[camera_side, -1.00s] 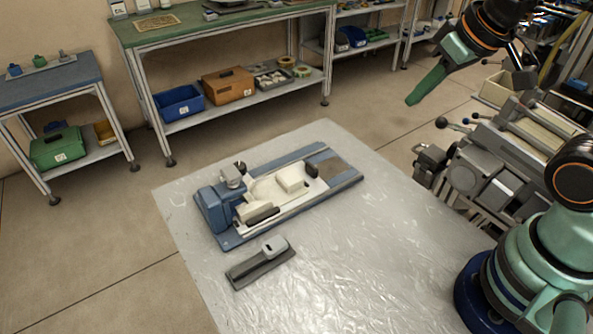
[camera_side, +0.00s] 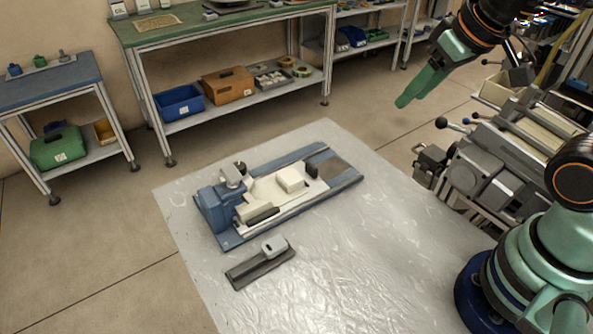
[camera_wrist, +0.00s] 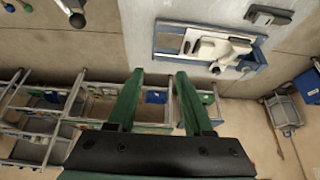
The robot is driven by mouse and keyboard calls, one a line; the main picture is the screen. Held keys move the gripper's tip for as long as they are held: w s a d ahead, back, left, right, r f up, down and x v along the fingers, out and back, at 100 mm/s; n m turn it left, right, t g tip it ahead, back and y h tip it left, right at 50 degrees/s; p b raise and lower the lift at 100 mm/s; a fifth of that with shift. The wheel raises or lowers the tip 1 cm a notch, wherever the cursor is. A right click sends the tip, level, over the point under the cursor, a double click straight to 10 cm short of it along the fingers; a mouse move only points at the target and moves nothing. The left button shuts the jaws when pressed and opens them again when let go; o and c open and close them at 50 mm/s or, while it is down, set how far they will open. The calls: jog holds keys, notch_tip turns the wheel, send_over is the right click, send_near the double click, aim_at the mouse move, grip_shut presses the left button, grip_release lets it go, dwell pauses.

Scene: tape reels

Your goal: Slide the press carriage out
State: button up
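The press (camera_side: 222,207) lies on the sheet-covered table, with a long blue base and a blue block with a grey top at its left end. Its cream-white carriage (camera_side: 267,192) sits on the base beside the block, with a dark upright tab (camera_side: 311,170) at its right end. In the wrist view the press (camera_wrist: 250,38) is near the top right, the white carriage (camera_wrist: 209,49) on it. My gripper (camera_side: 403,101) is open and empty, high up and well to the right of the press. Its two green fingers stand apart in the wrist view (camera_wrist: 160,74).
A grey tool with a light block on top (camera_side: 260,265) lies on the table (camera_side: 345,265) in front of the press; it also shows in the wrist view (camera_wrist: 270,15). A grey machine with levers (camera_side: 485,165) stands to the right. The table's right part is clear.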

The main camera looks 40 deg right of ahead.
jog(key=w+a+f+g, duration=0.2)
jog(key=w+a+g, duration=0.15)
jog(key=w, duration=0.55)
jog(key=g, duration=0.2)
send_near(312, 165)
notch_tip(312, 165, down, 9)
jog(key=shift+f, duration=0.1)
grip_shut()
dwell(1.3)
jog(key=d, duration=0.7)
jog(key=shift+d, duration=0.3)
